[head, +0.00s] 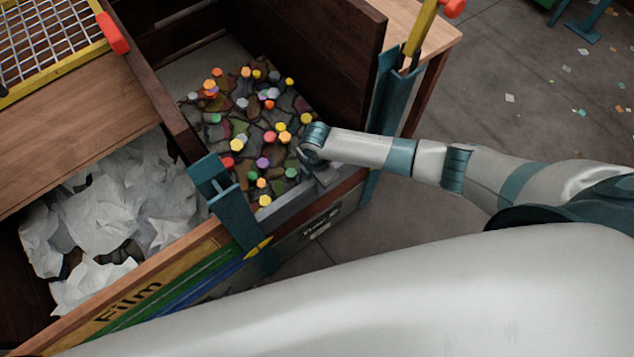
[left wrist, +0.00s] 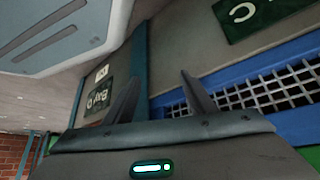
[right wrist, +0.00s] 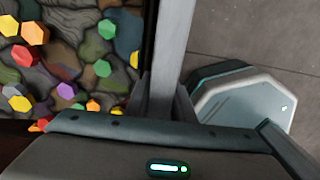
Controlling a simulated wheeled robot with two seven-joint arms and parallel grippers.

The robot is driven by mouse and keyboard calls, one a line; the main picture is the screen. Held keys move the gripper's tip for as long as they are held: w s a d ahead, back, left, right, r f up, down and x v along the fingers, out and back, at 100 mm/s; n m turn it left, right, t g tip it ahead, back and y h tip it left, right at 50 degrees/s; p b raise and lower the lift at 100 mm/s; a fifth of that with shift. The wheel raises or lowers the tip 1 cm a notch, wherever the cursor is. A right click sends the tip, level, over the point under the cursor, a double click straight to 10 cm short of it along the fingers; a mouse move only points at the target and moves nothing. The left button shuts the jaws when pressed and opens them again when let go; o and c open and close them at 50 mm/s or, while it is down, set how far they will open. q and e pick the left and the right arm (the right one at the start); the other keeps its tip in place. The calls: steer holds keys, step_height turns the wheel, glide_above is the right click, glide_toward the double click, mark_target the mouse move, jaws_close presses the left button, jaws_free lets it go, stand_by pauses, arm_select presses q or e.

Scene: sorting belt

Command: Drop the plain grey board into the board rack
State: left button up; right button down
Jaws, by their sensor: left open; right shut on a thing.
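A plain grey board (head: 278,209) stands along the front of the bin with the coloured pieces, its top edge showing between two teal slotted posts (head: 226,205). My right gripper (head: 318,168) is shut on this board's upper edge. In the right wrist view the board (right wrist: 172,45) runs straight up from between the fingers (right wrist: 166,95). I cannot tell how deep the board sits in the slots. I see no separate thing that is clearly the board rack. My left gripper (left wrist: 160,76) is open and empty, seen only in the left wrist view.
A bin (head: 182,115) holds dark lumps and coloured pieces (head: 262,162). Beside it is a bay of white film (head: 170,205) behind a front panel marked Film (head: 130,305). A yellow mesh frame (head: 60,45) lies upper left. The floor (head: 500,90) at right is mostly free.

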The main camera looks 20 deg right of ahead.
stand_by(0.4)
steer(key=shift+r, duration=0.1)
steer(key=shift+w+r+p, duration=0.1)
steer(key=shift+r+p, duration=0.3)
step_height(320, 180, up, 3)
steer(key=p, duration=0.3)
step_height(320, 180, up, 2)
steer(key=shift+p, duration=1)
arm_select(q)
steer(key=s+a+f+g+y+p, duration=0.1)
steer(key=s+a+g+p, duration=0.2)
steer(key=s, duration=0.8)
steer(key=s+a+f+g+y, duration=0.1)
steer(key=s+a+f+g, duration=0.3)
steer(key=s, duration=0.7)
arm_select(e)
step_height(320, 180, up, 3)
steer(key=shift+r, duration=0.15)
arm_select(q)
step_height(320, 180, up, 19)
steer(key=a+t+p, duration=0.1)
steer(key=p, duration=1.6)
steer(key=shift+s, duration=0.15)
arm_select(e)
step_height(320, 180, up, 38)
